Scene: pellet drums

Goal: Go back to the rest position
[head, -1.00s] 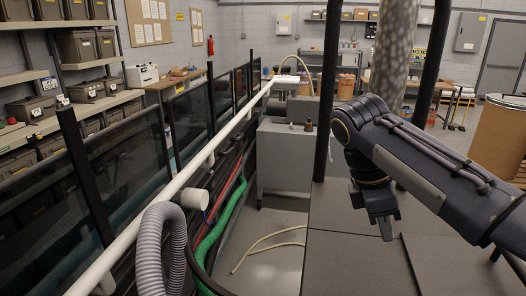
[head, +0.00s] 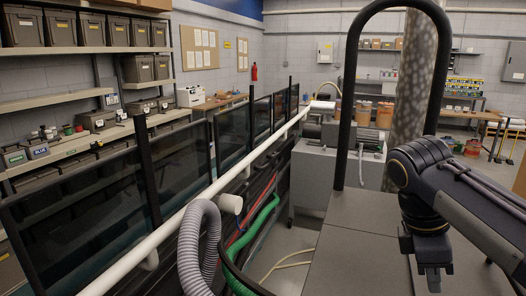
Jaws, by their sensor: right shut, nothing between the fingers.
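My right gripper (head: 433,278) hangs down at the lower right of the head view, at the end of my right arm, which comes in from the right edge. Its short fingers are together and hold nothing. It is over or in front of a flat grey surface (head: 352,240); how far above it I cannot tell. My left arm and left gripper are not in view.
A black hoop frame (head: 350,100) rises from the grey surface, with a mottled column (head: 408,85) behind it. On the left run a white pipe (head: 187,215), dark glass panels (head: 177,160) and a grey ribbed hose (head: 190,250). Shelves with bins (head: 64,30) stand behind.

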